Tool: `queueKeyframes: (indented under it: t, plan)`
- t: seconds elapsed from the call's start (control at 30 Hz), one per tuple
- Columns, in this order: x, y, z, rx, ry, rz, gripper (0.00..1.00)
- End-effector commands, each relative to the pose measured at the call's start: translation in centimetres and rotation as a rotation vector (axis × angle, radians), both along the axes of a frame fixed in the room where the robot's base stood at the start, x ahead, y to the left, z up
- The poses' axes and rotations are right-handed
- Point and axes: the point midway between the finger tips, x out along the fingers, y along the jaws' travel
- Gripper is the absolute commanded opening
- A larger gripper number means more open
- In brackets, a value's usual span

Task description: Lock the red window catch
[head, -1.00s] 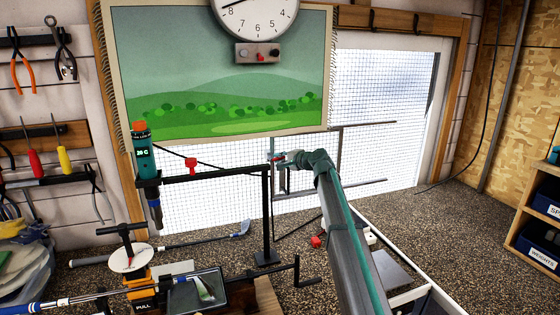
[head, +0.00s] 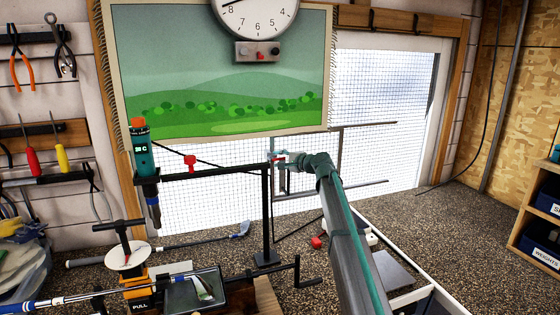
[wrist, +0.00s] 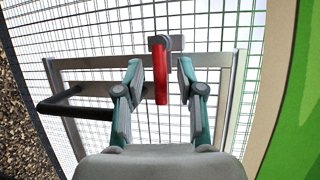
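The red window catch (wrist: 161,72) is a red lever hanging from a small grey mount at the top of the window frame in the wrist view. It points down, nearly upright. My gripper (wrist: 157,78) is open, with one finger on each side of the lever. A gap shows between the lever and the right finger, and a narrower one shows on the left. In the head view my gripper (head: 284,158) is at the window frame, and a bit of red (head: 275,157) shows at its tips. The arm and fingers partly hide the catch there.
A black handle (wrist: 75,105) juts out left of my fingers. A red object (head: 316,242) lies on the bench.

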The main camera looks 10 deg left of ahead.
Motion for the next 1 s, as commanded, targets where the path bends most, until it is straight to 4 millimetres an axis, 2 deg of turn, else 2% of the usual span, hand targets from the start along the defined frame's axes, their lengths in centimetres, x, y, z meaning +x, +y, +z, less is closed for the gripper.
queueKeyframes:
  t: [0.27,0.7,1.0]
  plan:
    - [-1.4,-1.6,0.3,0.000,-0.001,-0.003,0.38]
    - [-6.5,-7.5,1.7,0.000,-0.001,-0.002,0.38]
    - [-7.7,-8.9,2.1,0.000,0.000,0.000,0.38]
